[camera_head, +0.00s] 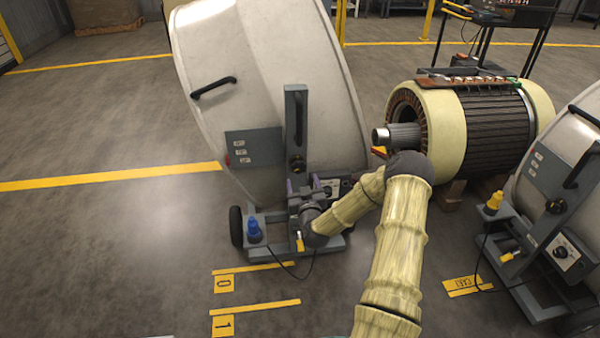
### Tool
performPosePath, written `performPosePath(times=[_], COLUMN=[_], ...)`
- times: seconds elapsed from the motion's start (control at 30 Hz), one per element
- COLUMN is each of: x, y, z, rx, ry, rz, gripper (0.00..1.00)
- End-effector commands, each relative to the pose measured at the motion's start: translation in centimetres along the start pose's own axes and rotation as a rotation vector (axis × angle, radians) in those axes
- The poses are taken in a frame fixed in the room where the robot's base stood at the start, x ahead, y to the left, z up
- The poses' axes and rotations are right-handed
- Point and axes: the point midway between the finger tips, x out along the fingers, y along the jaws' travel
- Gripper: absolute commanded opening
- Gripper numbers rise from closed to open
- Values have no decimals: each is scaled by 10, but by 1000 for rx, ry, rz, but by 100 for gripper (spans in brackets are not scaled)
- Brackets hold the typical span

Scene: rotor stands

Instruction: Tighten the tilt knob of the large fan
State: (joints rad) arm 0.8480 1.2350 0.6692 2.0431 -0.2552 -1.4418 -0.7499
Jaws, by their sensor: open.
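The large fan (262,80) is a pale grey drum tilted on a low wheeled cart, left of centre. A grey upright bracket (297,110) stands at its side. A dark round knob (297,165) sits on this bracket and looks like the tilt knob. My gripper (307,185) is open, close in front of the bracket and just below the knob in the picture. I cannot tell whether its fingers touch anything. The wrist hides the lower bracket and part of a small panel with a dial (338,187).
A second drum fan (548,170) stands on a cart at the right edge. A large motor stator (495,125) lies behind my arm on blocks. The floor at left is clear.

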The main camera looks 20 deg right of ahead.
Motion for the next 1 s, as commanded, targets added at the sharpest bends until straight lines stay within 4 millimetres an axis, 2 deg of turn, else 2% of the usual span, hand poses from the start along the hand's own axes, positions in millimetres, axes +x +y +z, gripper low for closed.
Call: performPosePath(times=[0.2,0.4,0.53,0.8,1.0], x=[36,60,67,68,68], y=[0,0,0,0,0], z=[2,1,0,0,0], rx=[0,1,0,0,0], ry=[1,1,0,-1,-1], rz=[2,1,0,0,0], gripper=[68,68,68,68,29])
